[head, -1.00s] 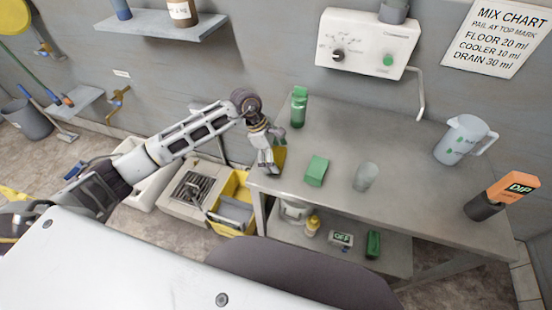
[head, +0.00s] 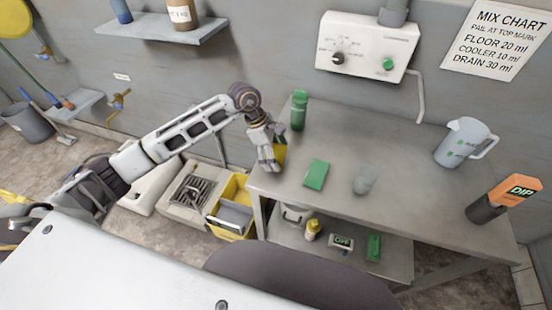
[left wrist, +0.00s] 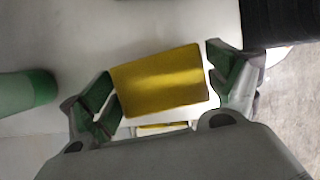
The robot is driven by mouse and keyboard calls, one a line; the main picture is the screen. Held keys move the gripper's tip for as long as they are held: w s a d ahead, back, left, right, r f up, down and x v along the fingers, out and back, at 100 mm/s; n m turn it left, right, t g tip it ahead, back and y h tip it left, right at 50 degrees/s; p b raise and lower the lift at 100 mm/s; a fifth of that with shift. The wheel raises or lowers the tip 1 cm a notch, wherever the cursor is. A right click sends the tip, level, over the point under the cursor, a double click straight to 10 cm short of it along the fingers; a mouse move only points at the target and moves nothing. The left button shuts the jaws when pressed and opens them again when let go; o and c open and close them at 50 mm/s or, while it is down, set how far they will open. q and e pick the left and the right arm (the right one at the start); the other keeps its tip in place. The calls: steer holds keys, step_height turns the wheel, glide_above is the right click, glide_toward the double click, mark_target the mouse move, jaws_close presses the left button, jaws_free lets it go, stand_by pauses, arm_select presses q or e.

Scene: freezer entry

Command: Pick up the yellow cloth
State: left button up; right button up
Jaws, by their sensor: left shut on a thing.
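The yellow cloth (head: 281,152) is at the left end of the grey metal table (head: 400,180), mostly hidden behind my left gripper (head: 270,164) in the head view. In the left wrist view the cloth (left wrist: 160,82) is a yellow block-like shape between the two green-padded fingers of my left gripper (left wrist: 163,80). The gripper is shut on it, one finger at each side. I cannot tell for sure whether the cloth touches the tabletop. My right gripper is not in view.
A yellow bucket (head: 232,205) stands on the floor to the left. The table's middle right is clear.

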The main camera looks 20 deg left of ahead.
mark_target(276, 154)
arm_select(q)
step_height(276, 154, up, 6)
steer(key=shift+f+b, duration=0.2)
steer(key=shift+b, duration=0.2)
steer(key=shift+r, duration=0.85)
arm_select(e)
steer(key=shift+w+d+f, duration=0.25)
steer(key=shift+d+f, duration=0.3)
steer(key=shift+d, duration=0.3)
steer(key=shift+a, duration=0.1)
arm_select(q)
steer(key=o, duration=0.4)
steer(key=c, duration=0.4)
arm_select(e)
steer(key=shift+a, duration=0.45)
